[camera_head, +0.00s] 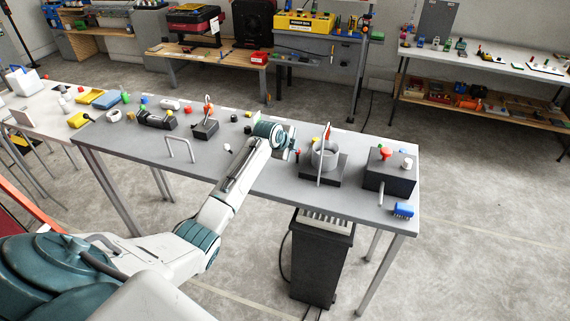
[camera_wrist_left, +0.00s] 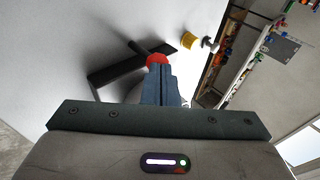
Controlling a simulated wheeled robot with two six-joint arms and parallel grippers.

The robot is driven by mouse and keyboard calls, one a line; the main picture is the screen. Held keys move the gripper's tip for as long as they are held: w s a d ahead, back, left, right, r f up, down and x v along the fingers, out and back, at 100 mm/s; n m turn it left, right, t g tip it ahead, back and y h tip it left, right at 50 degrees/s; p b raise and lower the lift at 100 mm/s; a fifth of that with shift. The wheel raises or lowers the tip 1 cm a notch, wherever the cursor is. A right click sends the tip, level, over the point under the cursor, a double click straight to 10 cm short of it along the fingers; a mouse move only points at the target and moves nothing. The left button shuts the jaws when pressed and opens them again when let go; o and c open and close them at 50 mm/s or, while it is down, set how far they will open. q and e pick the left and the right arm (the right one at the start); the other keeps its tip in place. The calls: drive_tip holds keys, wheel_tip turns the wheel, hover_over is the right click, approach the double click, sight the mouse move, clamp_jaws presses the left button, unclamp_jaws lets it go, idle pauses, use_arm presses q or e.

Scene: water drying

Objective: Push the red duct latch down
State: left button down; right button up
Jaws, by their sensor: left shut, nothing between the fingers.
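A grey duct (camera_head: 322,160) with an upright thin plate stands on a dark base near the right part of the grey table. A red-orange latch (camera_head: 327,132) shows at its top. My left gripper (camera_head: 295,154) is just left of the duct, over the table. In the left wrist view its fingers (camera_wrist_left: 160,84) are shut and empty. A rounded red part (camera_wrist_left: 157,59) shows right beyond the fingertips, in front of a dark bar (camera_wrist_left: 130,67). I cannot tell whether the fingers touch it. My right gripper is not in view.
A dark box (camera_head: 389,175) with coloured knobs stands right of the duct, with a blue connector (camera_head: 403,210) in front. A grey handle (camera_head: 180,148) and a dark block with a red-tipped lever (camera_head: 206,122) stand to the left. The table's front edge is mostly clear.

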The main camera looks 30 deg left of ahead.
use_arm(q)
drive_tip(key=shift+w+a+r+g, duration=0.1)
drive_tip(key=shift+w+r+g, duration=0.2)
drive_tip(key=shift+w+g, duration=0.2)
drive_tip(key=shift+w+a+f+g, duration=0.1)
drive_tip(key=shift+w+a+g, duration=0.05)
drive_tip(key=shift+w+g, duration=0.4)
drive_tip(key=shift+w+f, duration=0.15)
drive_tip(key=shift+w, duration=0.05)
drive_tip(key=shift+w+a+f, duration=0.1)
drive_tip(key=shift+w+f, duration=0.05)
drive_tip(key=shift+w, duration=0.1)
drive_tip(key=shift+s, duration=0.15)
drive_tip(key=shift+r+p, duration=0.5)
drive_tip(key=shift+r, duration=0.5)
use_arm(e)
drive_tip(key=shift+a+r, duration=0.3)
drive_tip(key=shift+r, duration=0.4)
